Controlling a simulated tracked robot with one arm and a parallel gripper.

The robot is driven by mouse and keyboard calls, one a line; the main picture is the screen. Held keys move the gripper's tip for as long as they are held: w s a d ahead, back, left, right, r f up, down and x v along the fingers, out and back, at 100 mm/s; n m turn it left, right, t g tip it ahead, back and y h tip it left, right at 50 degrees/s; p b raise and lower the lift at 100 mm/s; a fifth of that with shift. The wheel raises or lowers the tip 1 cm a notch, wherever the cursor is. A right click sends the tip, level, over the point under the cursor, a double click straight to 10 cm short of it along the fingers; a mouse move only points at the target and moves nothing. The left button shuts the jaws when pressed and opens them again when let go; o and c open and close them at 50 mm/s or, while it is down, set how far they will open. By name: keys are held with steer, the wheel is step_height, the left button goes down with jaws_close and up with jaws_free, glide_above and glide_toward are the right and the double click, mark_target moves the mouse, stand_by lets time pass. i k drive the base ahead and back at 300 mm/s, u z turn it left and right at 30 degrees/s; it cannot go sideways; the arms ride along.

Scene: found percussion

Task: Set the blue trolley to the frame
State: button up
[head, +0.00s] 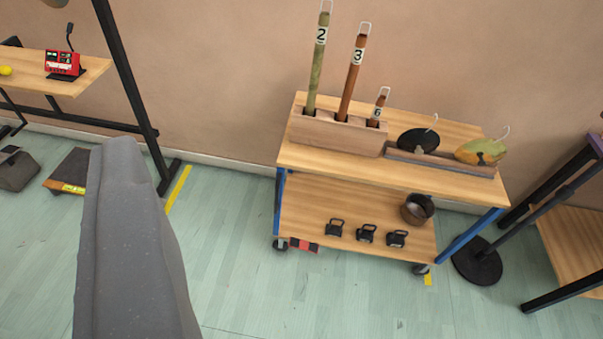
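The blue trolley (458,186) stands near the wall, right of centre. It has blue legs, two wooden shelves and black casters. Its top holds a wooden block (332,130) with upright tubes marked 2, 3 and 6, and a grooved rack (440,163) with a black disc and a yellow-green gourd-like piece. Black clamp-like pieces (366,233) and a dark pot (417,209) sit on its lower shelf. A black upright (128,75) with a floor foot, possibly part of the frame, stands left, apart from the trolley. My grey arm part fills the lower left; no gripper fingers show.
Yellow tape (178,188) lies by the upright's foot; another piece (428,279) lies by the trolley's right caster. A round black stand base (477,262) is close on the trolley's right. A wooden table (90,75) with a red device stands left. Floor before the trolley is clear.

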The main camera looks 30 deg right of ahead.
mark_target(319, 144)
steer(key=z, duration=0.45)
steer(key=i, duration=1)
steer(key=z, duration=0.55)
steer(key=k, duration=0.75)
steer(key=z, duration=0.2)
steer(key=i, duration=0.8)
steer(key=u, duration=0.05)
